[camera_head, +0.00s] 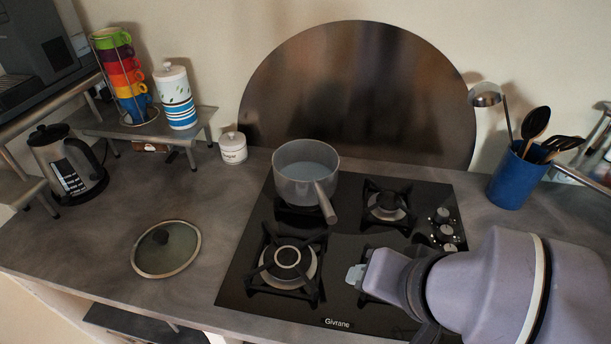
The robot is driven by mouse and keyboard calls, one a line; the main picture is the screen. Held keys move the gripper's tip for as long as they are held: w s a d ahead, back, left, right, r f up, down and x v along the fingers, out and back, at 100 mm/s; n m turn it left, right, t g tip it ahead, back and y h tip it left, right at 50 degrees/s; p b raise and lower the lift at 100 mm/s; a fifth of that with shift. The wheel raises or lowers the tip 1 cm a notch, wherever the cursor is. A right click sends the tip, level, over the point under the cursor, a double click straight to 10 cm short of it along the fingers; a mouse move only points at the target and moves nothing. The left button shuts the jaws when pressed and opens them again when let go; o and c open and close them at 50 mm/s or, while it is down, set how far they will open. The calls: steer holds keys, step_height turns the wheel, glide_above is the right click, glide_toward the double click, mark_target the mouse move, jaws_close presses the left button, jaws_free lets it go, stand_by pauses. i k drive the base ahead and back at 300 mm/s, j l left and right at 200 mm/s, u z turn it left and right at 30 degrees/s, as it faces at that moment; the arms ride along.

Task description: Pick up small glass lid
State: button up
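The small glass lid (182,254) lies flat on the grey counter, left of the cooktop. It has a pale rim and a dark knob on top. My gripper (355,274) is over the front right part of the cooktop, well to the right of the lid and apart from it. Its light tip points left toward the lid's side of the counter. The fingers are seen edge-on, so I cannot tell whether they are open or shut.
A saucepan (293,187) stands on the back left burner of the black cooktop (246,285). A kettle (52,170), a sugar jar (233,150) and a rack of cups (139,118) stand behind the lid. A blue utensil pot (508,184) is at right. Counter around the lid is clear.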

mark_target(166, 248)
steer(key=u, duration=1.45)
steer(key=i+j+z, duration=0.1)
steer(key=j+z, duration=0.2)
steer(key=j, duration=0.55)
steer(key=j+z, duration=0.3)
steer(key=j, duration=0.55)
steer(key=i+j+z, duration=0.25)
steer(key=i+j, duration=0.15)
steer(key=i+j+z, duration=0.25)
steer(key=i+j, duration=0.2)
steer(key=i+j+z, duration=0.25)
steer(key=j, duration=0.4)
steer(key=i, duration=0.1)
